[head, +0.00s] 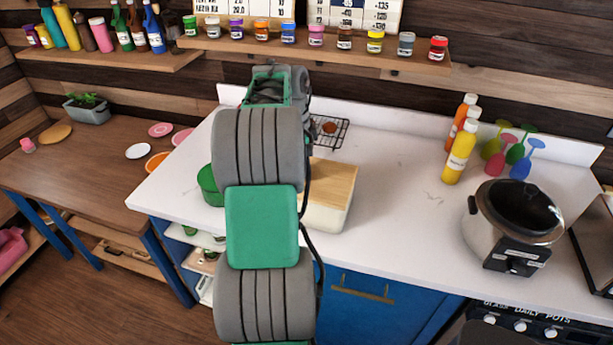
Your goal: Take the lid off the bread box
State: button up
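The bread box (325,217) is a cream box on the white counter, just right of my arm. Its wooden lid (334,181) lies flat on top. My arm rises in front and hides the left part of the box and lid. My gripper is not visible; it is hidden behind my arm links, so I cannot see its fingers or whether it touches the lid.
A green pot (209,186) stands left of my arm, partly hidden. A black wire rack (331,131) is behind the box. Yellow and orange bottles (459,158) and a slow cooker (513,225) stand to the right. The counter (398,205) between is clear.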

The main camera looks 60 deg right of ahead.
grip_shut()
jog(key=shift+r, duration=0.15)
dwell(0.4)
